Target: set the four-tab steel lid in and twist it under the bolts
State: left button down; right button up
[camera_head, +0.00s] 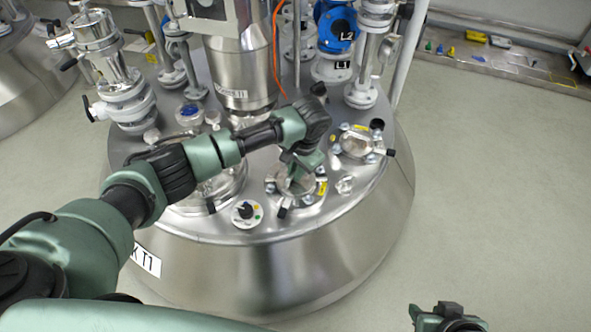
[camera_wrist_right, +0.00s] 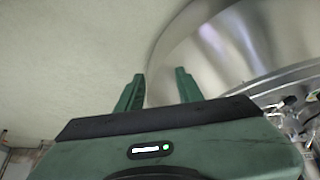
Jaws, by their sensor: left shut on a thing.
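The steel lid (camera_head: 287,184) is at the near round port (camera_head: 272,186) on top of the steel vessel. My left gripper (camera_head: 298,179) points down over this port and is shut on the lid, hiding part of it. Dark-ended bolts stand around the port rim. I cannot tell whether the lid lies flat or how its tabs sit against the bolts. My right gripper (camera_head: 446,316) is low at the bottom right, away from the port; in the right wrist view (camera_wrist_right: 160,82) its fingers are apart with nothing between them.
A second bolted port (camera_head: 358,144) lies to the right. Tall pipes and a blue valve (camera_head: 337,32) rise behind. A shelf (camera_head: 500,62) with small parts stands at back right. The floor at right is clear.

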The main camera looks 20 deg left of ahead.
pick_arm(q)
jog(key=shift+n+p, duration=0.3)
jog(key=shift+p, duration=0.1)
jog(key=shift+r, duration=0.15)
jog(key=shift+d+n+g+p, duration=0.1)
jog(key=shift+n+g+p, duration=0.2)
jog(key=shift+n+p, duration=0.6)
jog(key=c, duration=1.8)
grip_release()
jog(key=shift+c, duration=0.2)
jog(key=o, duration=0.5)
pick_arm(e)
jog(key=s+g, duration=0.1)
jog(key=s+d, duration=0.1)
jog(key=s, duration=0.1)
jog(key=shift+s+g, duration=0.25)
jog(key=shift+g, duration=0.15)
